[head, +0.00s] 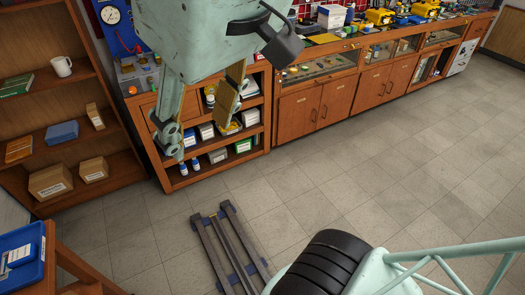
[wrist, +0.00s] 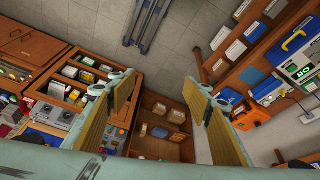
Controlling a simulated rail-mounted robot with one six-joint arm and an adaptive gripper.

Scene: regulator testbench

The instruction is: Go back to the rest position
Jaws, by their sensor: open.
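My gripper (head: 197,138) hangs in the upper left of the head view, fingers pointing down, in front of an open shelf unit. Its two fingers with tan pads stand wide apart with nothing between them. In the wrist view my gripper (wrist: 158,84) is also open and empty, with a wooden shelf and floor visible beyond the fingertips. No object is held. The fingers hide part of the cabinets behind them.
A wooden bookcase (head: 62,130) with a white mug (head: 62,67) and boxes stands at left. The workbench (head: 300,105) runs along the back. A blue tray (head: 22,255) sits lower left. Dark rails (head: 230,250) lie on the floor. The tiled floor (head: 410,160) at right is clear.

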